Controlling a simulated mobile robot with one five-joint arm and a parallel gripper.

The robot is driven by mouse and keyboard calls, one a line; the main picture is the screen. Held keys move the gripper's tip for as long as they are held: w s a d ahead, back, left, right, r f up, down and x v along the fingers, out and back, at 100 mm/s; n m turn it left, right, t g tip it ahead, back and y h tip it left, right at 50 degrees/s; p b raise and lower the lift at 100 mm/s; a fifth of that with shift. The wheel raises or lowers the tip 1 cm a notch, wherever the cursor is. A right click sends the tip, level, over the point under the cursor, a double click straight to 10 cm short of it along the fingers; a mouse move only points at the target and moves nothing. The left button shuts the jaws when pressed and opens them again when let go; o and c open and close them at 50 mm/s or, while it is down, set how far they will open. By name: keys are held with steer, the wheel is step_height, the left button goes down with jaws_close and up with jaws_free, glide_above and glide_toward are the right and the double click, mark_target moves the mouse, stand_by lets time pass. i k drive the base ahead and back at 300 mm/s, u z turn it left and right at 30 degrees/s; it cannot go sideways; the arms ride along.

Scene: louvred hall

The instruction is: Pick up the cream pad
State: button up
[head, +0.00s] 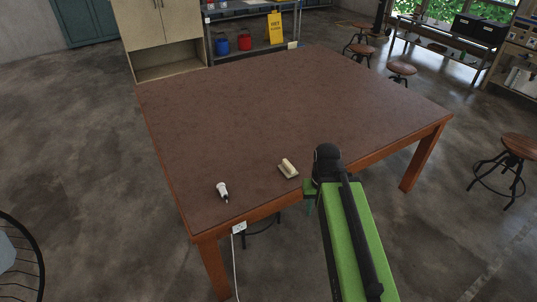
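A small cream pad (289,171) with a raised middle lies on the brown table (270,120), near its front edge. My gripper (311,201) shows only in part as a dark green piece at the table's front edge, right of the pad and lower in the picture. It is apart from the pad. My green and black arm hides much of the gripper, so I cannot tell whether its fingers are open or shut.
A small white bottle-like thing with a dark tip (222,190) lies left of the pad. A white socket with a cable (239,228) is on the table's front edge. The rest of the tabletop is clear. Round stools (401,69) stand beyond the right side.

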mark_target(288, 170)
steer(key=u, duration=0.85)
steer(key=i, duration=1.05)
steer(key=u, duration=0.75)
